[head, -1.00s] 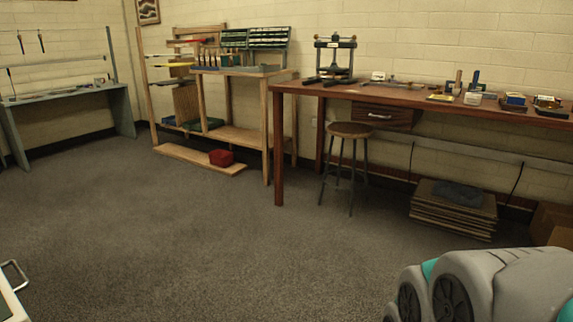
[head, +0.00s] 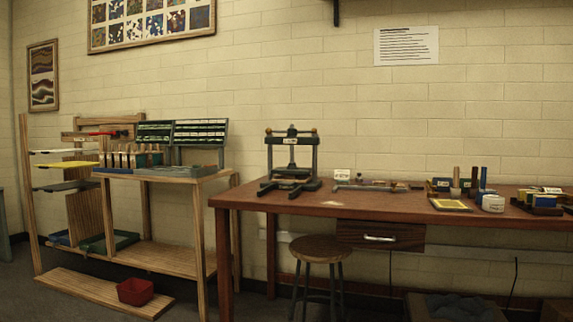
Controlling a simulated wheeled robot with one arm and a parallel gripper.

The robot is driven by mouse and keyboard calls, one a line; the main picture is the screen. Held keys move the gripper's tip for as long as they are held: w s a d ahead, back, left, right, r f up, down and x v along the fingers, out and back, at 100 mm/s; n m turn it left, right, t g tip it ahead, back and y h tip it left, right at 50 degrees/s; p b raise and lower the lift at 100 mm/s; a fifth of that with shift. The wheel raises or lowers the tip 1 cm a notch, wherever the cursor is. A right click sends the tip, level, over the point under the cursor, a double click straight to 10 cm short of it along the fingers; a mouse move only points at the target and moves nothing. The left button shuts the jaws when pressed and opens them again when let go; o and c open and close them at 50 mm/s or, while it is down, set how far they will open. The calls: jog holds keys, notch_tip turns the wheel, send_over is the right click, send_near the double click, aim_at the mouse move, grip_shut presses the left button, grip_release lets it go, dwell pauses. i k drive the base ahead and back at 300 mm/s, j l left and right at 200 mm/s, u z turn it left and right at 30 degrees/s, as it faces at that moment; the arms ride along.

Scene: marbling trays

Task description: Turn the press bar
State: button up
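A dark metal press (head: 292,179) stands on the left part of the brown wooden table (head: 330,202). It has two upright posts and splayed feet. A dark bar (head: 291,133) runs level across its top, with brass-coloured knobs near the ends. A small white label (head: 290,141) sits just below that bar. The press is too small in view to tell its finer parts. My gripper is not in the head view.
A round stool (head: 320,248) stands before the table, below the press. A wooden rack (head: 151,180) is to the left, with a red bin (head: 135,291) on its low front board. Small tools and blocks lie along the table to the right. Floor shows at lower left.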

aim_at(291, 131)
jog(key=i+j+z, duration=0.1)
jog(key=i+j, duration=0.15)
jog(key=j, duration=0.15)
jog(key=i+j, duration=0.2)
jog(key=j, duration=0.25)
jog(key=i+j, duration=0.6)
jog(key=i+j+z, duration=0.1)
jog(key=i+j, duration=0.5)
jog(key=i, duration=0.25)
